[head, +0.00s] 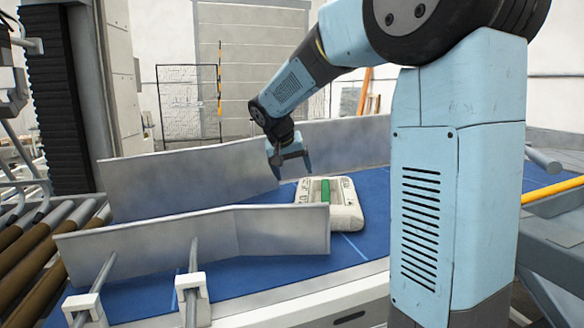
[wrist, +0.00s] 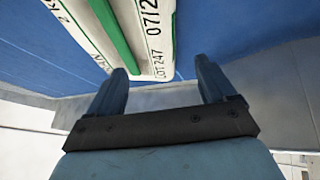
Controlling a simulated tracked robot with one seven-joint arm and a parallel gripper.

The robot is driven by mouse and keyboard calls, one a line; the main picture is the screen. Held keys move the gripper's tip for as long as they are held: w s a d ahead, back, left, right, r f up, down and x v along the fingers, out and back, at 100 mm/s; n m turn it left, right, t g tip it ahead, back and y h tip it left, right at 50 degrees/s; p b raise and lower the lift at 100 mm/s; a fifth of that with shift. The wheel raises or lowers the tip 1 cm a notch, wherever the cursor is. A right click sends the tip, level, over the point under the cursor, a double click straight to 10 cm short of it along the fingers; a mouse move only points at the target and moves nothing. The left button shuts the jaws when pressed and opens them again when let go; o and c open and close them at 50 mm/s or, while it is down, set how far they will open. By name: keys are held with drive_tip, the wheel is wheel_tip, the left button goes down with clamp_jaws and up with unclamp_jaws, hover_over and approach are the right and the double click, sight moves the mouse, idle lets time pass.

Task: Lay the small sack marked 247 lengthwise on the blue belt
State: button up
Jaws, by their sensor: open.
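The small sack (head: 345,211) is pale with a green band and lies flat on the blue belt (head: 373,195). The near guide plate hides part of its front left in the head view. The wrist view shows the sack (wrist: 158,35) with "LOT 247" printed near one end. Its green band runs roughly front to back in the head view, across the run of the guide plates. My gripper (head: 293,172) is open and empty, above and just behind the sack's left side. In the wrist view its fingers (wrist: 160,72) stand apart, with the sack beyond their tips.
A grey guide plate (head: 180,185) stands along the belt's far side and another (head: 190,243) along its near side, close to the sack. Brown rollers (head: 35,262) lie at the left. A yellow bar (head: 553,190) is at the right. Bare belt shows right of the sack.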

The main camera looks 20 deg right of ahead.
sight(336, 197)
drive_tip(key=x, duration=1.2)
drive_tip(key=shift+w+d+f, duration=0.1)
drive_tip(key=shift+d+f, duration=0.1)
drive_tip(key=shift+f, duration=0.1)
drive_tip(key=shift+a, duration=0.1)
clamp_jaws()
drive_tip(key=shift+c, duration=1.6)
unclamp_jaws()
drive_tip(key=c, duration=0.8)
drive_tip(key=shift+d+r, duration=0.15)
drive_tip(key=shift+d, duration=2.55)
drive_tip(key=shift+d+r, duration=0.2)
drive_tip(key=shift+d, duration=2.45)
drive_tip(key=m+g+h, duration=0.1)
drive_tip(key=m, duration=0.1)
drive_tip(key=shift+a+m, duration=0.1)
drive_tip(key=shift+m, duration=0.3)
drive_tip(key=m+g, duration=0.1)
drive_tip(key=m, duration=0.1)
drive_tip(key=shift+m+g+h, duration=0.3)
drive_tip(key=shift+m, duration=0.1)
